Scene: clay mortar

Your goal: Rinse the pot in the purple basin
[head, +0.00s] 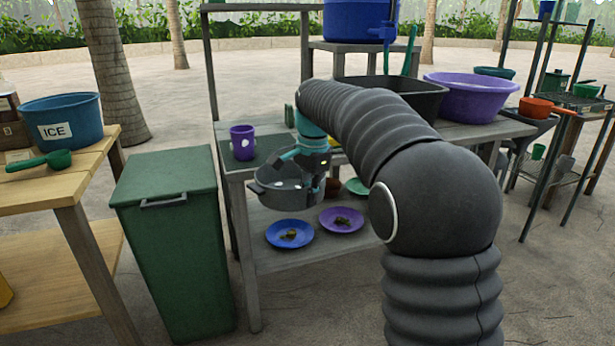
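The grey pot (285,196) hangs in front of the front edge of the wash table, above the lower shelf, with a side handle at its left. My gripper (308,168), teal and dark, reaches down at the pot's rim and appears shut on it. Its fingertips are small and partly lost against the pot, so the exact grip is unclear. The purple basin (470,97) stands on the right end of the table, beyond my arm. Its inside is mostly hidden, and I cannot tell whether it holds water.
A black tub (425,99) sits left of the basin. A blue tank (352,22) with a tap stands behind. A purple cup (243,142) is on the table; blue (289,234) and purple (342,220) plates with scraps lie below. A green bin (175,240) stands left.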

